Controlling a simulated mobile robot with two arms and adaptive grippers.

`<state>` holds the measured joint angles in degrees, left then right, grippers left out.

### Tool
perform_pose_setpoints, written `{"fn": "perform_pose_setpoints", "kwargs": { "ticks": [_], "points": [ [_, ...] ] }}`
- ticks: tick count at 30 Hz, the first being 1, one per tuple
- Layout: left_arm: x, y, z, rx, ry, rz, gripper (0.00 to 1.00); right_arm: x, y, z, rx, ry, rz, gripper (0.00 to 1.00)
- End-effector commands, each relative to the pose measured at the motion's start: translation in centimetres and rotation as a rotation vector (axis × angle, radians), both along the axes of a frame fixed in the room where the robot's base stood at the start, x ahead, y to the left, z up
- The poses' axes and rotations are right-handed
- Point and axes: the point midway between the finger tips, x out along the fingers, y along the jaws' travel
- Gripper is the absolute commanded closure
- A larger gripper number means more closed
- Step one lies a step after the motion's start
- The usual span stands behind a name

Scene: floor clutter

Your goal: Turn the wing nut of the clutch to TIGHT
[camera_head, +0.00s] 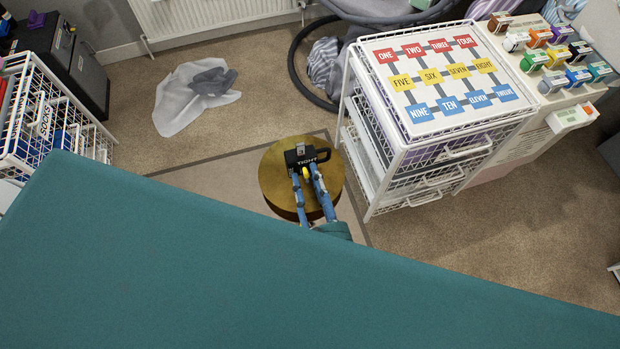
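The clutch (300,154) is a small black block with the white word TIGHT on its near face and a loop on its right side. It sits on a round brass-coloured drum (275,193). A small yellow part, apparently the wing nut (305,173), shows at its near side. My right gripper (305,174) reaches in from below with two blue fingers, one on each side of the yellow part. I cannot tell whether the fingers touch it. My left gripper is not in view.
A white wire drawer unit (362,185) with a number board (440,78) on top stands close right of the drum. A white-and-grey cloth (190,95) lies on the carpet at the back left. A wire SOCKS basket (40,125) is far left.

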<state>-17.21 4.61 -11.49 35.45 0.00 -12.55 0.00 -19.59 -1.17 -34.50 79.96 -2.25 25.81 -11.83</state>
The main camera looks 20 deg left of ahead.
Motion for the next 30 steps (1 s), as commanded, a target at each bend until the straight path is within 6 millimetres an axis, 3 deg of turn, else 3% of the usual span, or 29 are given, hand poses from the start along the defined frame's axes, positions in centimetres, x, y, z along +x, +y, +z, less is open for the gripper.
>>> {"fn": "perform_pose_setpoints", "kwargs": {
  "ticks": [5, 18, 30],
  "points": [
    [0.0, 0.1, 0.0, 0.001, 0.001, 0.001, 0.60, -1.3, -0.9, -0.3, -0.004, 0.004, 0.001, 0.65],
    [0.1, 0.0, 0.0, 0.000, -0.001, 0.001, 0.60, -8.5, -5.6, -0.2, -0.002, 0.003, 0.001, 0.65],
    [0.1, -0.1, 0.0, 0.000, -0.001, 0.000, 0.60, -10.0, -6.6, 0.0, 0.001, -0.001, 0.000, 0.65]
  ]
}}
